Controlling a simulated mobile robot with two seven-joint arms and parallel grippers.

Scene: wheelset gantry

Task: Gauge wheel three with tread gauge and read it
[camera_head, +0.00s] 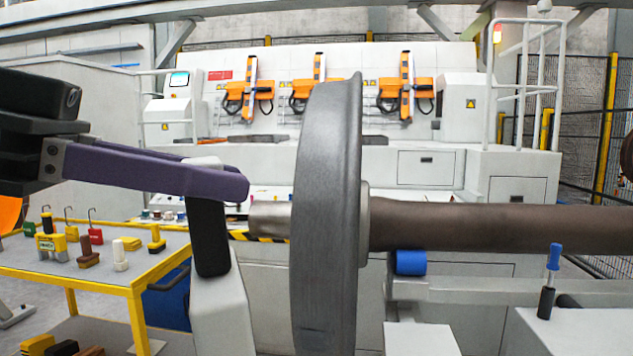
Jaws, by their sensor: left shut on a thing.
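A large grey wheel (327,220) stands upright in the middle, seen nearly edge-on, with a brown axle (500,228) running right from it and a short bare journal (270,219) on its left. No number shows on it. My left gripper (238,186), with purple fingers, is shut on a pale grey tool with a black grip (208,238), apparently the tread gauge. The tool hangs down left of the wheel, apart from it in the picture; its lower end is cut off by the frame edge. Any reading on it is not visible. My right gripper is not in view.
A yellow-framed table (100,276) at left bears several small tools and blocks. A blue roller (410,262) sits beneath the axle. A blue-handled tool (553,262) stands at right. A white machine bench (430,170) with orange devices fills the back; a fence (590,130) is at right.

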